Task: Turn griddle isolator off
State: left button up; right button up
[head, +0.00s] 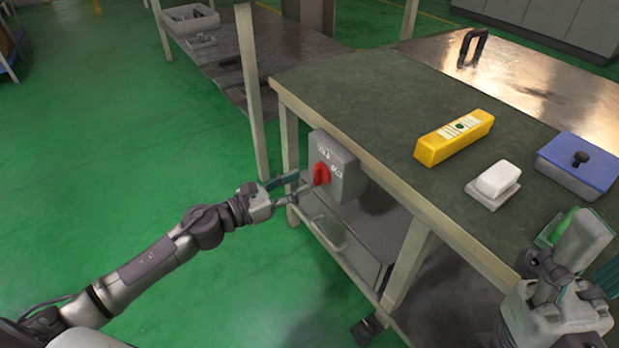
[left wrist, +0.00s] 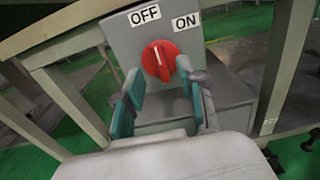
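The griddle isolator is a grey box (head: 340,165) on the side of the green-topped table, with a red rotary knob (head: 321,174). In the left wrist view the red knob (left wrist: 160,60) sits below the OFF label (left wrist: 145,15) and the ON label (left wrist: 186,21). A pale line on the knob runs near upright, tilted slightly toward OFF. My left gripper (head: 298,189) is at the knob; its teal-padded fingers stand apart on either side of the knob's lower part. I cannot tell whether they touch it.
On the tabletop (head: 370,95) are a yellow box (head: 454,137), a white block on a small tray (head: 494,183) and a blue-lidded container (head: 582,163). A metal griddle plate (head: 530,80) with a dark handle lies behind. Green floor at left is clear.

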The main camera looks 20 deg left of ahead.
aim_at(314, 176)
pick_arm(q)
jog(key=shift+x, duration=1.8)
grip_shut()
